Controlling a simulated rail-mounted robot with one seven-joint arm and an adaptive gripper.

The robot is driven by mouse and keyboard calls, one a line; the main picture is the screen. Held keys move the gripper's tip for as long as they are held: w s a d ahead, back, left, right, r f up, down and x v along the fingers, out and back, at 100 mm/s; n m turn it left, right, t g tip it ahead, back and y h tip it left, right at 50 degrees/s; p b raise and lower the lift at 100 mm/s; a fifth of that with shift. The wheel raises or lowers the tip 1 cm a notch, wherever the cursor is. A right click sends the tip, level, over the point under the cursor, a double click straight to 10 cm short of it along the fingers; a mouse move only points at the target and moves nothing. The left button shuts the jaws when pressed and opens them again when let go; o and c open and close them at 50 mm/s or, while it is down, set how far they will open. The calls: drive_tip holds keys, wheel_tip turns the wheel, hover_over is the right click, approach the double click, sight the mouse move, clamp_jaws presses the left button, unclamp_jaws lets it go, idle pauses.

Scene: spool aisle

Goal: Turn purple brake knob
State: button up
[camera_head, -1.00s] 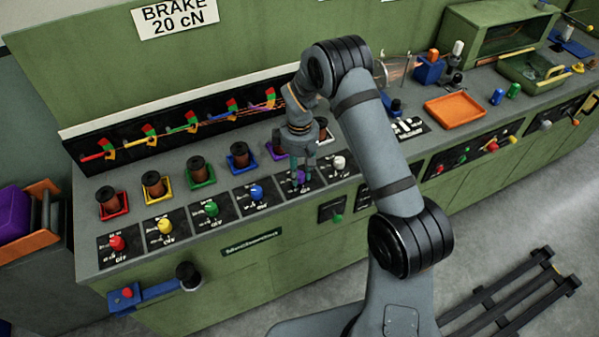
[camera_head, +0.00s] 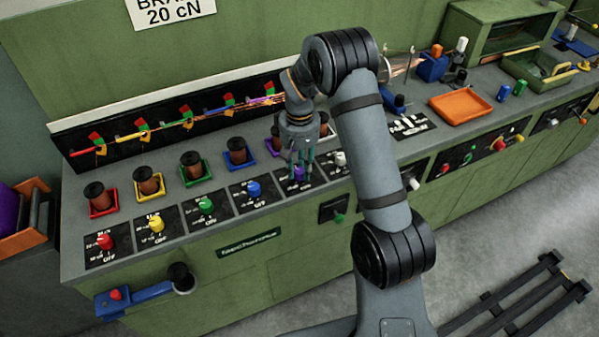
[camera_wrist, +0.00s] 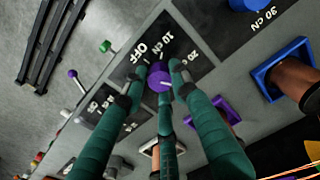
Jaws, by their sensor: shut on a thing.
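The purple brake knob (camera_head: 298,173) stands on a black dial plate in the row along the bench's front edge. In the wrist view the purple knob (camera_wrist: 159,77) sits between the teal fingertips of my gripper (camera_wrist: 158,72), with a white pointer mark on it. The labels OFF and 10 cN show on the plate (camera_wrist: 150,45) beside it. My gripper (camera_head: 299,165) points down from above and its fingers are closed around the knob. The head view shows the knob only partly, because the fingers cover it.
Blue (camera_head: 254,188), green (camera_head: 206,205), yellow (camera_head: 156,223) and red (camera_head: 106,242) knobs stand to the left. A white knob (camera_head: 340,158) is close on the right. Spools in coloured trays stand behind, including the blue tray (camera_wrist: 272,66). An orange tray (camera_head: 460,106) lies farther right.

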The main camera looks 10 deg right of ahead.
sight(300, 170)
drive_tip(key=shift+m+b, duration=0.3)
drive_tip(key=shift+m, duration=0.3)
drive_tip(key=o, duration=1.2)
drive_tip(key=shift+c, duration=0.2)
drive_tip(key=shift+r, duration=0.1)
wheel_tip(300, 170, up, 12)
drive_tip(key=shift+f, duration=0.2)
